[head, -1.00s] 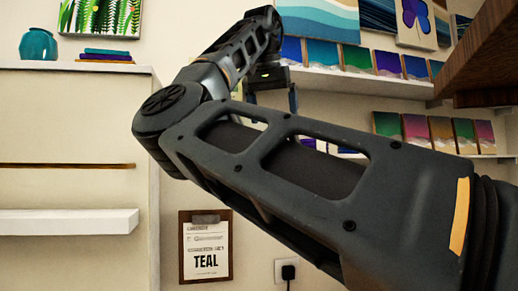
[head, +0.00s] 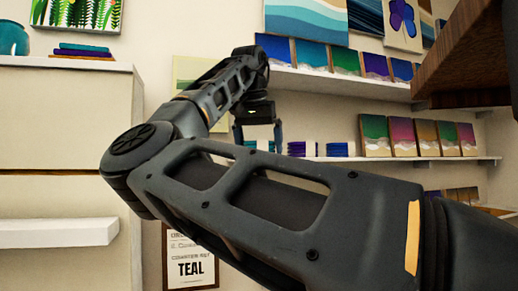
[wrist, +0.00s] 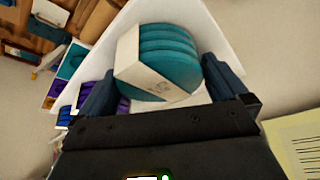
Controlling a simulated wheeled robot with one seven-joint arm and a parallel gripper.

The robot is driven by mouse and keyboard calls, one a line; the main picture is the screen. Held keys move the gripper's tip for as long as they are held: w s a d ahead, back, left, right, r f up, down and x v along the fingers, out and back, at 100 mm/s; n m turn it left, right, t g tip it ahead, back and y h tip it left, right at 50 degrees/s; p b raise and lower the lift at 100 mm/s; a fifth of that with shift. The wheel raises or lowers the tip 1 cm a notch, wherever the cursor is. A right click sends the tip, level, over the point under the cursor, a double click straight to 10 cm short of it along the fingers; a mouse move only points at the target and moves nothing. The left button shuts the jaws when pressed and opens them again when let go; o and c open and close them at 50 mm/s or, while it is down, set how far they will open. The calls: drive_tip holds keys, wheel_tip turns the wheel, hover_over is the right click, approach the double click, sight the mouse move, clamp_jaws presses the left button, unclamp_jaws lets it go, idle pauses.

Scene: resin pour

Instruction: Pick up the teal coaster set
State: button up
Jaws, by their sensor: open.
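The teal coaster set (wrist: 175,45) is a stack of round teal coasters with a white band at one side, on a white shelf in the wrist view. My gripper (wrist: 158,68) is open, with one dark finger on each side of the set. I cannot tell whether either finger touches it. In the head view my gripper (head: 258,134) hangs at the lower wall shelf, and only small bits of teal show between its fingers. A clipboard card (head: 190,268) reads "TEAL".
Purple coaster sets (head: 301,149) and a blue set (head: 338,149) stand to the right on the lower shelf (head: 430,161). Small paintings line the upper shelf (head: 340,84). A dark wooden overhang (head: 465,55) is at upper right. A cabinet (head: 65,130) stands at left.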

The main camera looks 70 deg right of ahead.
drive_tip(key=shift+c, duration=0.4)
drive_tip(key=c, duration=0.7)
drive_tip(key=shift+c, duration=0.5)
drive_tip(key=shift+r, duration=0.15)
